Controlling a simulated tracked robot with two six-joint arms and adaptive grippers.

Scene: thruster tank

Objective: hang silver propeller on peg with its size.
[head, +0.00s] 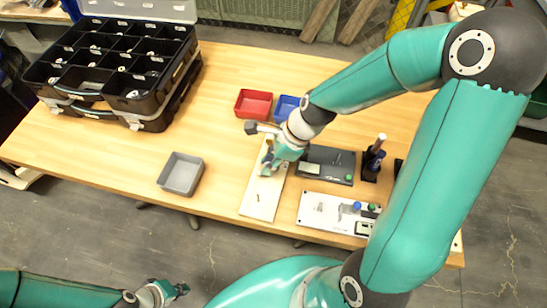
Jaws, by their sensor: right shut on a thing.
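A pale board (262,208) lies near the front of the table, with small upright pegs (257,198) on it. My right gripper (266,169) is low over the far part of this board, pointing down. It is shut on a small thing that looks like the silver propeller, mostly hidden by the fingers. I cannot make out its size or whether it touches a peg. My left gripper (180,289) is off the table at the bottom, away from the board. Its fingers are too small to read.
A grey bin (181,173) stands left of the board. Red (253,104) and blue (287,105) bins are behind it. A black organizer case (112,65) fills the back left. A dark panel (326,164), a white panel (338,210) and a dark stand (373,163) are to the right.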

